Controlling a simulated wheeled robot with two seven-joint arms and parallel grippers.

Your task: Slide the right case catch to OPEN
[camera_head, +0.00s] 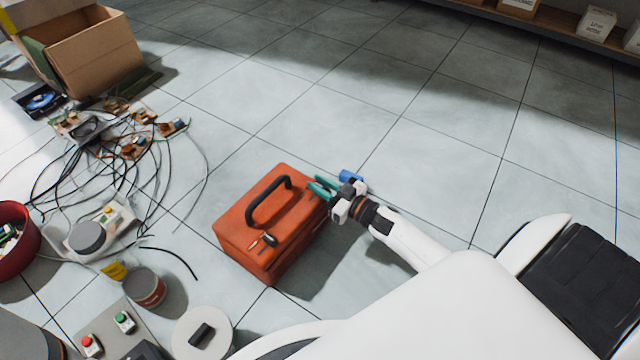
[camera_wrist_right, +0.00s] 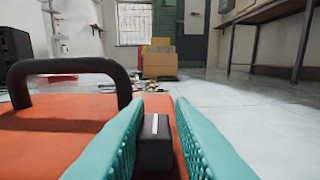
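An orange case (camera_head: 262,215) with a black arched handle (camera_head: 268,197) stands on the floor in the head view. In the right wrist view the handle (camera_wrist_right: 70,68) rises at left above the orange lid. My right gripper (camera_head: 322,187) has teal fingers at the case's far right edge. In the wrist view the fingers of the right gripper (camera_wrist_right: 157,105) stand apart on either side of a black catch (camera_wrist_right: 154,145) with a white line on top. I cannot tell whether they touch it. My left gripper is out of view.
Cables and circuit boards (camera_head: 135,147) lie left of the case, with a cardboard box (camera_head: 95,55) behind. A tin (camera_head: 145,287) and a panel with red and green buttons (camera_head: 108,333) are at lower left. The floor behind and right is clear.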

